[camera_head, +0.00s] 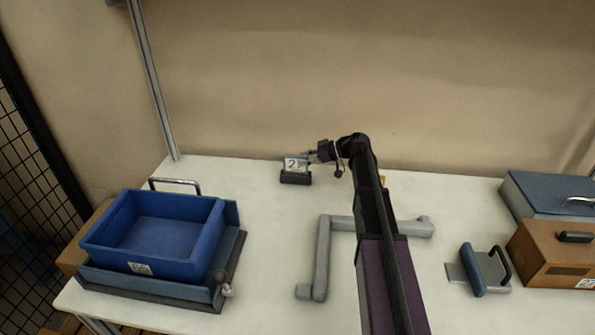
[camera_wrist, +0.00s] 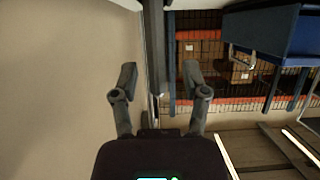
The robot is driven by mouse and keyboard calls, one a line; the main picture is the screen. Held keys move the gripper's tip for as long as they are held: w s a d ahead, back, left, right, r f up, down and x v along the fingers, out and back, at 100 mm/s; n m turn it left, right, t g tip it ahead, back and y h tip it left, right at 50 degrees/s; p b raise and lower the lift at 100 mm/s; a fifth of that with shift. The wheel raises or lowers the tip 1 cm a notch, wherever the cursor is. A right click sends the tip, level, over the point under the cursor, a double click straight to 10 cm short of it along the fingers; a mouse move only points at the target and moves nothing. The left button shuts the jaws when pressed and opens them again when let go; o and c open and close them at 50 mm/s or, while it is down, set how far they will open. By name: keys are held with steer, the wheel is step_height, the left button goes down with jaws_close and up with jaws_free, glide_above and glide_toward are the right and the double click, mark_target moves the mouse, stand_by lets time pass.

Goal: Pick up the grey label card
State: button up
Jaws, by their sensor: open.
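The label card (camera_head: 292,165), pale with a dark "2", stands upright in a small dark holder (camera_head: 296,179) towards the back of the table. My gripper (camera_head: 306,158) reaches in from the right at the card's height, its fingertips at or just behind the card's right part. I cannot tell whether they touch it. In the wrist view my gripper (camera_wrist: 162,78) is open, with its two dark fingers well apart. I cannot make out the card between them there.
A blue bin (camera_head: 160,268) sits on a blue-grey tray (camera_head: 232,264) at the left. A grey bracket-shaped bar (camera_head: 322,258) lies mid-table. A blue-handled plate (camera_head: 472,270), an orange-brown box (camera_head: 550,260) and a blue-grey case (camera_head: 545,192) are at the right. The table (camera_head: 265,225) is clear before the holder.

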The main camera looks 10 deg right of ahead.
mark_target(296, 161)
steer(key=shift+b+x, duration=0.4)
steer(key=shift+x, duration=1.1)
jaws_close()
